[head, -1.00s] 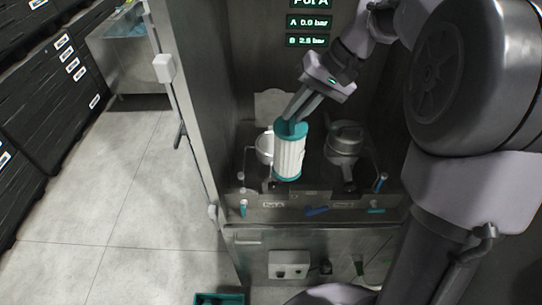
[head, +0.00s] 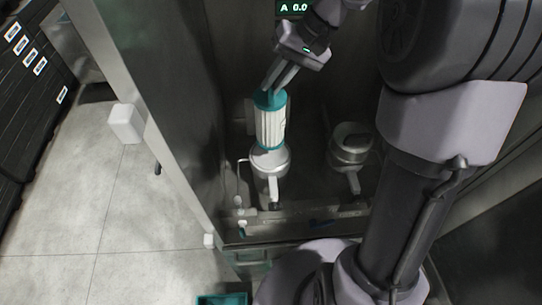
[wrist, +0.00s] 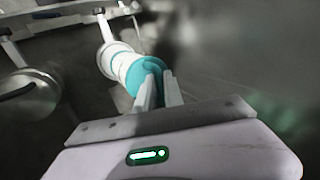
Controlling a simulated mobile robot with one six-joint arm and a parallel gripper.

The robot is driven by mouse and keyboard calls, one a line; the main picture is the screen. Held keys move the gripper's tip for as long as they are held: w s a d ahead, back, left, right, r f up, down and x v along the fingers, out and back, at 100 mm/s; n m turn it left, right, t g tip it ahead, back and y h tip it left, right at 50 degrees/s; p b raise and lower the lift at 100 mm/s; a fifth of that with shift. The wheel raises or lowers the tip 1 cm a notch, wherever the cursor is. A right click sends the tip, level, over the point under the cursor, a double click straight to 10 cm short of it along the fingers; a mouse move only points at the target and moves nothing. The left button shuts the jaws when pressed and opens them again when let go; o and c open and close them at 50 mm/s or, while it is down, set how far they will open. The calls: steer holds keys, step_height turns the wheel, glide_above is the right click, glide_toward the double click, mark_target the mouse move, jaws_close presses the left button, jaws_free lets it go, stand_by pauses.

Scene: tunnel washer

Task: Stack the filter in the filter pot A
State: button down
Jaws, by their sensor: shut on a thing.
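The filter (head: 270,124) is a white pleated cylinder with teal end caps. My gripper (head: 271,88) is shut on the teal top of the filter and holds it nearly upright. The left metal pot (head: 270,160) is directly below the filter; the filter's lower end meets or overlaps its opening in the head view, and I cannot tell how deep it sits. In the wrist view, the filter (wrist: 128,68) runs from my fingertips (wrist: 158,80) toward the pale rim of the pot (wrist: 113,57).
A cabinet side wall (head: 150,90) is close on the left. A display (head: 294,7) is on the back wall. A teal crate (head: 222,299) stands on the floor in front.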

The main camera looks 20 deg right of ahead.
step_height(320, 180, down, 24)
steer(key=shift+w+f, duration=0.15)
steer(key=shift+f, duration=0.2)
steer(key=shift+f+b, duration=0.2)
steer(key=shift+b, duration=0.3)
steer(key=c, duration=1.5)
jaws_free()
steer(key=shift+r, duration=0.1)
steer(key=shift+o, duration=0.2)
